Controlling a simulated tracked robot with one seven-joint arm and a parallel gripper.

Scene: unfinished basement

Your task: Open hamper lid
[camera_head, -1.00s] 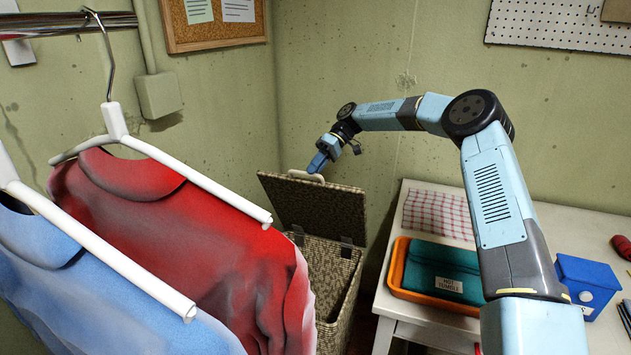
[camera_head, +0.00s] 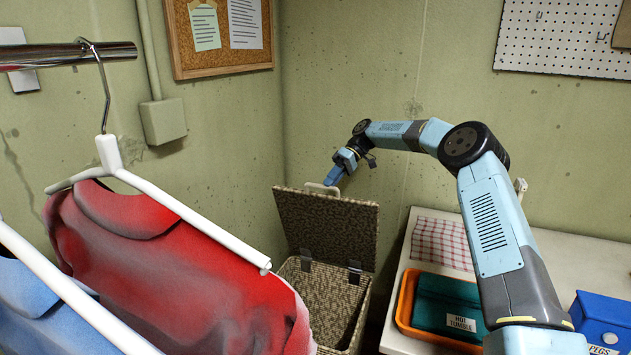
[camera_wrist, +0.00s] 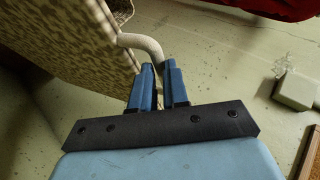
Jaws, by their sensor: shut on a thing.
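The wicker hamper (camera_head: 291,271) stands in the corner, and its lid (camera_head: 335,222) is raised, close to upright, on two dark hinges. The inside of the hamper shows below the lid. A pale handle (camera_head: 322,189) sits at the lid's top edge. My gripper (camera_head: 333,177) is at that handle. In the wrist view, the blue fingers of my gripper (camera_wrist: 160,72) are shut on the curved handle (camera_wrist: 147,43), beside the patterned lid (camera_wrist: 68,50). The exact contact at the fingertips is partly hidden.
A red garment (camera_head: 185,265) and a blue garment (camera_head: 45,310) hang at left on white hangers. A white table (camera_head: 400,340) at right holds an orange tray (camera_head: 407,300), a checked cloth (camera_head: 443,243) and a blue box (camera_head: 598,318). Walls stand close behind the hamper.

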